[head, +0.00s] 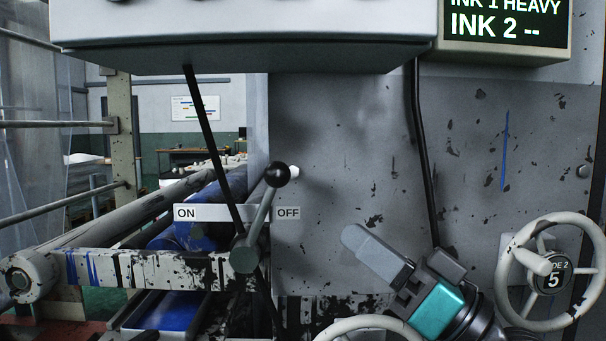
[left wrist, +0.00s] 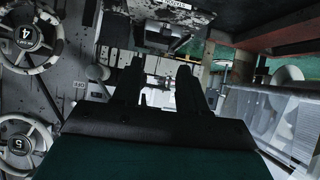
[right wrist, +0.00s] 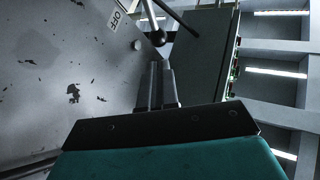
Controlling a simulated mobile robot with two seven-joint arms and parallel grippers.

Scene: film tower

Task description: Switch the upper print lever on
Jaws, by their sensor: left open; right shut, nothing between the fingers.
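The print lever (head: 262,212) has a grey shaft and a black ball knob (head: 278,175). It leans up and to the right from its pivot, towards the OFF label (head: 288,213); the ON label (head: 187,213) is at the left end of the white plate. My right gripper (head: 355,240) is shut and empty, below and right of the knob, apart from it in the head view. In the right wrist view the knob (right wrist: 158,38) is just beyond the shut fingertips (right wrist: 160,68). My left gripper (left wrist: 160,80) is open and empty in its wrist view; the head view does not show it.
Handwheel 5 (head: 553,275) is at the right, and part of another wheel (head: 370,328) shows at the bottom. A grey box (head: 240,40) overhangs above. Paint-stained rollers (head: 110,230) lie left of the lever. Dark cables hang beside it. The grey panel (head: 350,140) right of the knob is clear.

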